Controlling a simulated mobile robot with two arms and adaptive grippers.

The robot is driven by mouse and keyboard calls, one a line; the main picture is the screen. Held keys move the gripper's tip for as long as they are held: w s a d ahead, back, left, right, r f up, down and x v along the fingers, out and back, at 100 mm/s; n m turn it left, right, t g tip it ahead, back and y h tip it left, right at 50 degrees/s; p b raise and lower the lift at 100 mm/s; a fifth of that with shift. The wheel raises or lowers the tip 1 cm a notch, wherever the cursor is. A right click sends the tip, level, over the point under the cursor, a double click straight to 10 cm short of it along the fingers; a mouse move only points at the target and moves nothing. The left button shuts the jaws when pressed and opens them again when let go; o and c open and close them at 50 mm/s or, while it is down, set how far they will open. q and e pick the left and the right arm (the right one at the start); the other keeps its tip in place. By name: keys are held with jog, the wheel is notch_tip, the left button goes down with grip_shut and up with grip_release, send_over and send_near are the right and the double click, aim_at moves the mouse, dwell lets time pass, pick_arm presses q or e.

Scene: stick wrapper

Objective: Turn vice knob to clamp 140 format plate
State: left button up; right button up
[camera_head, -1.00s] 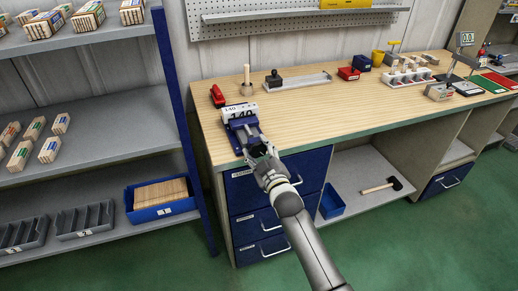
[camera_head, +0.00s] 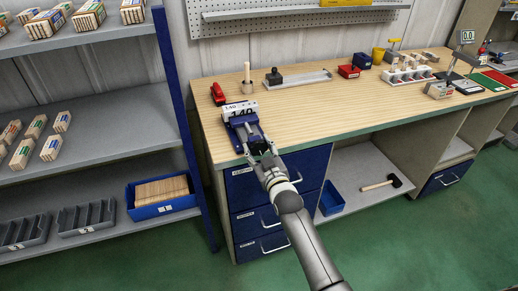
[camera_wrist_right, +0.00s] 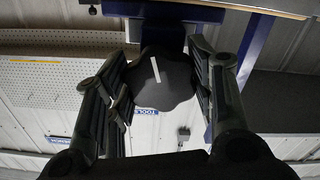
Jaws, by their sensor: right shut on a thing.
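The blue vice (camera_head: 243,133) stands at the front left edge of the workbench. The white 140 format plate (camera_head: 240,109) sits upright at the vice's far end, marked 140. My right gripper (camera_head: 263,158) is at the near end of the vice, over the bench's front edge. In the right wrist view, its two fingers stand on both sides of the dark lobed vice knob (camera_wrist_right: 160,82), which has a white line on its face, slightly tilted. The right gripper is shut on this knob. In the head view the knob is mostly hidden by the gripper. My left gripper is not in view.
On the bench behind the vice are a red stapler-like object (camera_head: 218,93), a wooden peg (camera_head: 247,78) and a grey tray (camera_head: 300,79). Blue drawers (camera_head: 270,190) lie below the bench edge. A shelf rack (camera_head: 90,135) stands at the left.

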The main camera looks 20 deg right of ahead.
jog(key=shift+f, duration=0.15)
jog(key=o, duration=1)
jog(key=shift+o, duration=0.2)
jog(key=s, duration=1.2)
jog(key=shift+d, duration=0.2)
